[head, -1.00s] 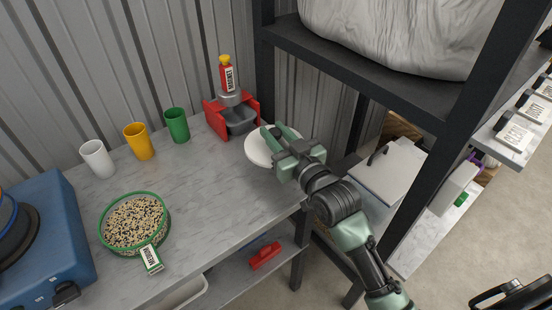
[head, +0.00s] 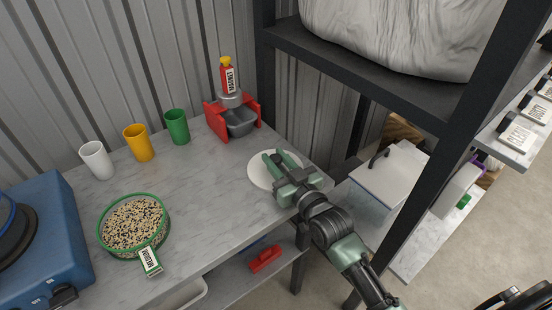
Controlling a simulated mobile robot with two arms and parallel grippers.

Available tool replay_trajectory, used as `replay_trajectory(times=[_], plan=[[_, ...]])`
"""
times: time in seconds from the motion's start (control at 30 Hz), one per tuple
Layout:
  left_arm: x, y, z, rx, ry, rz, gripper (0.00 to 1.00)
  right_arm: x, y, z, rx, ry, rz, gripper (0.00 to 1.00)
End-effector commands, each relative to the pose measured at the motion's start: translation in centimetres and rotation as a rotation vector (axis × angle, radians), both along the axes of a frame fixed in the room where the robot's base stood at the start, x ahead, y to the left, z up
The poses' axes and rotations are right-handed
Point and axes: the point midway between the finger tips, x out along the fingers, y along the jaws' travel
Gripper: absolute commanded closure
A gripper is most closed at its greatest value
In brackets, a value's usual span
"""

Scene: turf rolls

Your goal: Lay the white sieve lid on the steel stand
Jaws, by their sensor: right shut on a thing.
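The white sieve lid (head: 258,174) is a round white disc with a dark knob, at the right end of the grey worktop. My right gripper (head: 280,159) is over it, shut on its knob, and hides part of the disc. I cannot tell whether the lid touches the worktop or hangs just above it. The round sieve (head: 163,220) with a green rim, full of mixed seeds, sits at the front left with a label tag on it. I cannot make out for certain which thing is the steel stand. My left gripper is not in view.
A red frame (head: 215,118) with a grey tub and a red bottle (head: 227,78) stands behind the lid. White, yellow and green cups (head: 177,127) line the back. A blue appliance (head: 45,235) is at left. A dark shelf post (head: 440,150) rises at right. The worktop's middle is clear.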

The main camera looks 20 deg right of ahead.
Motion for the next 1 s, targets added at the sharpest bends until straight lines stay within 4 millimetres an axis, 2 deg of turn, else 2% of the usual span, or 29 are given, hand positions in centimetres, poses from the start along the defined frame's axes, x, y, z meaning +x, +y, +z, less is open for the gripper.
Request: replay_trajectory(times=[0.03, 0.1, 0.47, 0.57, 1.0], plan=[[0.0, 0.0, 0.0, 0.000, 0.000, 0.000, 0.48, 0.0, 0.0, -0.1, 0.000, 0.000, 0.000, 0.64], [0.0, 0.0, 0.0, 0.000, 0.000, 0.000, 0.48, 0.0, 0.0, -0.1, 0.000, 0.001, 0.000, 0.51], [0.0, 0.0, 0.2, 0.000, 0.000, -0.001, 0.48, 0.0, 0.0, 0.4, 0.000, 0.000, 0.000, 0.51], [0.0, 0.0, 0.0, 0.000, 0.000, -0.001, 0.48, -1.2, -0.2, 0.1, -0.001, 0.003, 0.000, 0.51], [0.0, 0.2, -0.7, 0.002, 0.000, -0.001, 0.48, -9.8, -2.2, 0.1, -0.001, 0.004, -0.001, 0.51]])
